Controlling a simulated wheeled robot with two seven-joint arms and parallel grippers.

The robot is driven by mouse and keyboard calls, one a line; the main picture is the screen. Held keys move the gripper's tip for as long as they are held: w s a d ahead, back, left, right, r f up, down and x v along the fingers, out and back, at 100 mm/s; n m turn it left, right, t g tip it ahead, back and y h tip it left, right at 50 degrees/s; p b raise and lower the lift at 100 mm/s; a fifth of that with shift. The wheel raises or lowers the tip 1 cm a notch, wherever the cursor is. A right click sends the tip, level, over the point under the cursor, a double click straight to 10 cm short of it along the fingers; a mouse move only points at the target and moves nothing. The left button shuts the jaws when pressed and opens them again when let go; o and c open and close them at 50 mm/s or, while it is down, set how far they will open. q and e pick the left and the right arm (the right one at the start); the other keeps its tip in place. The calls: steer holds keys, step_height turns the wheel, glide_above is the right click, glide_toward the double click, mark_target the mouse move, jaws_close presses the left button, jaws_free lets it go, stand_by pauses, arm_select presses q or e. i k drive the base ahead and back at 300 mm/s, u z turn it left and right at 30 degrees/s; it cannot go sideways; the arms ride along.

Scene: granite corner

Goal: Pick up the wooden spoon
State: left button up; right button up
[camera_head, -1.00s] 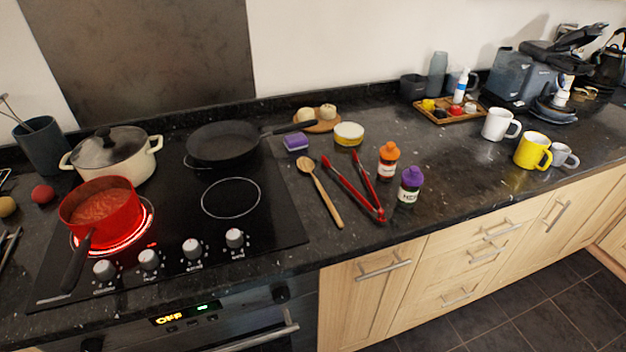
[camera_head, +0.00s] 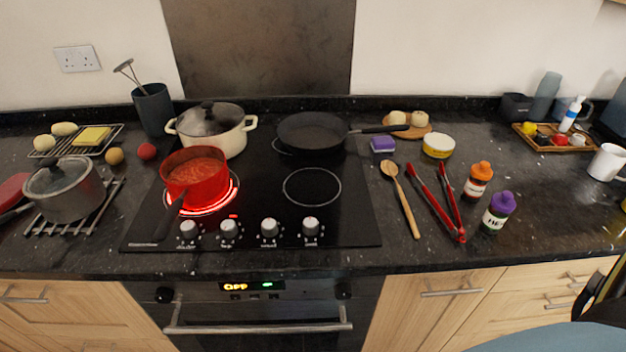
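The wooden spoon (camera_head: 402,200) lies flat on the dark granite worktop, just right of the hob. Its bowl points to the back and its handle comes toward the front edge. The red tongs (camera_head: 437,202) lie close to its right, apart from it. Neither of my grippers shows in the head view. A dark and blue shape at the lower right corner is cut off by the frame; I cannot tell what part it is.
The black hob (camera_head: 330,222) has a red pot (camera_head: 196,180) on a glowing ring, a cream lidded pot (camera_head: 212,130) and a frying pan (camera_head: 311,132). A purple sponge (camera_head: 383,145), a yellow-edged tub (camera_head: 438,147) and two sauce bottles (camera_head: 479,180) stand near the spoon.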

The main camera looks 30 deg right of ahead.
mark_target(390, 168)
steer(key=u, duration=1.75)
steer(key=k, duration=1.1)
steer(key=z, duration=1.55)
